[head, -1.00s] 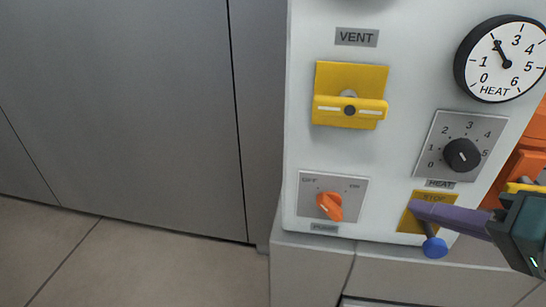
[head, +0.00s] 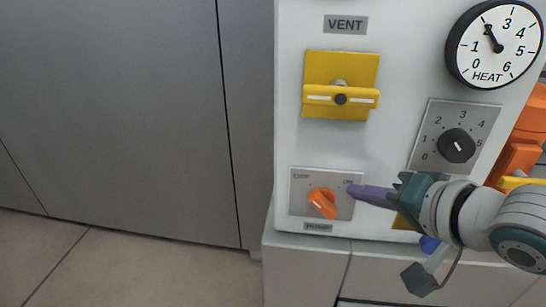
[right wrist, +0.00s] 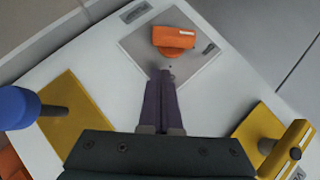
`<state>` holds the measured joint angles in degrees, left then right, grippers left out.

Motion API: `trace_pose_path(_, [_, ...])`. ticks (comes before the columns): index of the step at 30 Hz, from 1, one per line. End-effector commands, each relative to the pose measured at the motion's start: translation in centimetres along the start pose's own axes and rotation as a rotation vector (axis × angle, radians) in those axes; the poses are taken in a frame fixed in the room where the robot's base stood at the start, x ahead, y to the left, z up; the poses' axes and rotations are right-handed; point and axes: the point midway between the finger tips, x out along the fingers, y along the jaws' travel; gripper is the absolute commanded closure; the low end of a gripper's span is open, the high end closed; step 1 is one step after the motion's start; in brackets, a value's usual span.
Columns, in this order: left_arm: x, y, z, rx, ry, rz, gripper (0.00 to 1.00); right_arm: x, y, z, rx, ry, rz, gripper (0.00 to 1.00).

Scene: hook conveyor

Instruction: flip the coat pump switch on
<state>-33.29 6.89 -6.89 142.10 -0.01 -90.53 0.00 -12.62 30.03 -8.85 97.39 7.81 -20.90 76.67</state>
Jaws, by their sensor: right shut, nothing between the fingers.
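The pump switch is an orange rotary knob (head: 322,202) on a grey plate (head: 299,204) marked OFF at left and ON at right. Its long body slants from upper left to lower right. In the right wrist view the knob (right wrist: 174,38) shows near the top centre. My right gripper (head: 356,190) is shut and empty. Its purple fingertips overlap the plate's right side near the ON mark, a little right of the knob. In the right wrist view the fingertips (right wrist: 166,74) point at the knob with a small gap. I cannot tell if they touch the plate. My left gripper is not in view.
Above is a yellow VENT handle (head: 340,97). To the right are a HEAT dial knob (head: 456,145) and a round HEAT gauge (head: 495,45). A blue-tipped stop lever (right wrist: 18,108) on a yellow plate (right wrist: 72,120) is beside my right gripper. Open floor lies left.

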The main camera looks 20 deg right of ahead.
Motion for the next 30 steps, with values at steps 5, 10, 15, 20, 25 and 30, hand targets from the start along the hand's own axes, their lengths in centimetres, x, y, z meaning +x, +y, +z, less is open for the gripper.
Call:
trace_pose_path(5, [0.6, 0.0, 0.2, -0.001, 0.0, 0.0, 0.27, 1.5, 0.1, 1.7, 0.004, -0.002, 0.0, 1.0])
trace_pose_path(10, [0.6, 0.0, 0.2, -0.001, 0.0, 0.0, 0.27, 2.0, 0.0, 2.2, 0.002, -0.002, 0.0, 1.0])
trace_pose_path(15, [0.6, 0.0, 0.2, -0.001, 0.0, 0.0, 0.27, 2.0, -0.1, 2.2, 0.002, -0.002, 0.0, 1.0])
trace_pose_path(20, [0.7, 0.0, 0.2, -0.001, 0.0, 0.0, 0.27, 2.0, 0.0, 2.2, 0.002, -0.002, -0.001, 1.0])
trace_pose_path(25, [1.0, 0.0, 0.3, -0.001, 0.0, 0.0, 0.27, 2.1, 0.2, 2.3, 0.018, -0.002, -0.016, 1.0])
trace_pose_path(30, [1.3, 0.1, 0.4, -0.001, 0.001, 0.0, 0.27, 2.1, 0.2, 2.4, 0.042, -0.002, -0.039, 1.0])
